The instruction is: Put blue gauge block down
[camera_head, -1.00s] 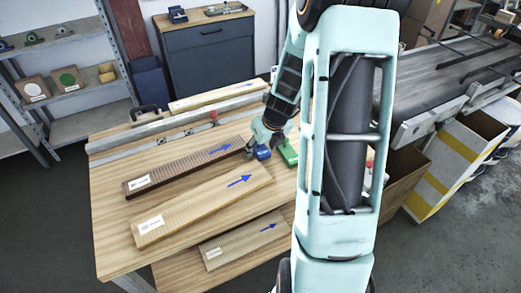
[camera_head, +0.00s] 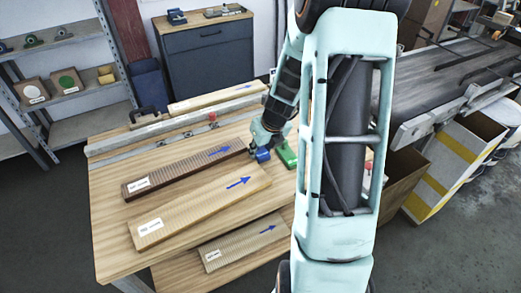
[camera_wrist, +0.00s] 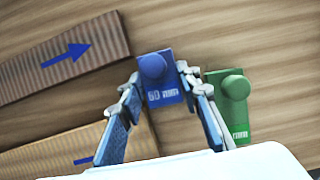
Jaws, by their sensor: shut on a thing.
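The blue gauge block (camera_wrist: 166,92) has a round knob on top and a "60" marking. In the wrist view it sits between the fingers of my gripper (camera_wrist: 163,104), which is shut on it. In the head view the blue block (camera_head: 263,155) shows below my gripper (camera_head: 262,143), at the right end of the dark slatted board. Whether the block touches the table is hard to tell. A green gauge block (camera_wrist: 231,105) stands on the table just right of my gripper; it also shows in the head view (camera_head: 286,155).
A conveyor (camera_head: 440,80) and a yellow-striped bin (camera_head: 455,160) stand at the right.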

